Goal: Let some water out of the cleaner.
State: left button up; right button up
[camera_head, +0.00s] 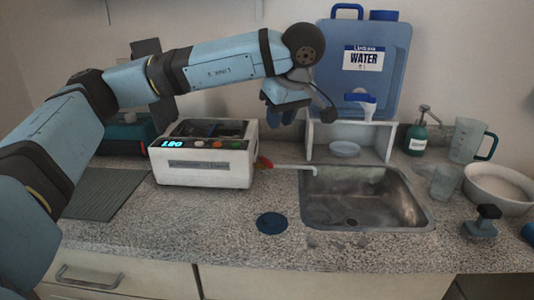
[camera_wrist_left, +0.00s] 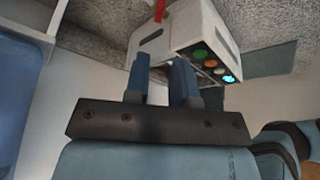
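The cleaner (camera_head: 205,165) is a white box with an open top, coloured buttons and a lit display. It stands on the counter left of the sink. A red lever (camera_head: 265,161) sits on its right side, with a pale spout (camera_head: 298,168) reaching to the sink's edge. In the left wrist view the cleaner (camera_wrist_left: 180,35) shows upside down, with the red lever (camera_wrist_left: 160,10) at the top edge. My left gripper (camera_head: 285,117) hangs above and right of the cleaner, apart from the lever. In its wrist view the fingers (camera_wrist_left: 160,75) are apart with nothing between them.
The metal sink (camera_head: 318,213) is empty. A blue water tank (camera_head: 340,85) stands on a white stand (camera_head: 390,143) behind it. A dark blue disc (camera_head: 271,222) lies before the sink. A soap bottle (camera_head: 416,138), jug (camera_head: 467,140), glass (camera_head: 444,183) and bowl (camera_head: 497,190) stand right.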

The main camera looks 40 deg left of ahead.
aim_at(266, 161)
pick_arm(q)
jog(key=b+x, duration=0.2)
jog(key=x, duration=0.9)
jog(key=shift+f, duration=0.2)
jog(key=shift+a+f+b, duration=0.3)
jog(key=shift+f+b, duration=0.05)
jog(key=shift+f, duration=0.35)
pick_arm(e)
jog(key=r+t, duration=0.1)
jog(key=w+a+r+y, duration=0.1)
jog(key=r, duration=0.1)
jog(key=a+r+t+y, duration=0.1)
jog(key=r, duration=0.1)
jog(key=shift+w+a+r+t, duration=0.1)
jog(key=shift+w+a+t, duration=0.1)
jog(key=shift+t, duration=0.1)
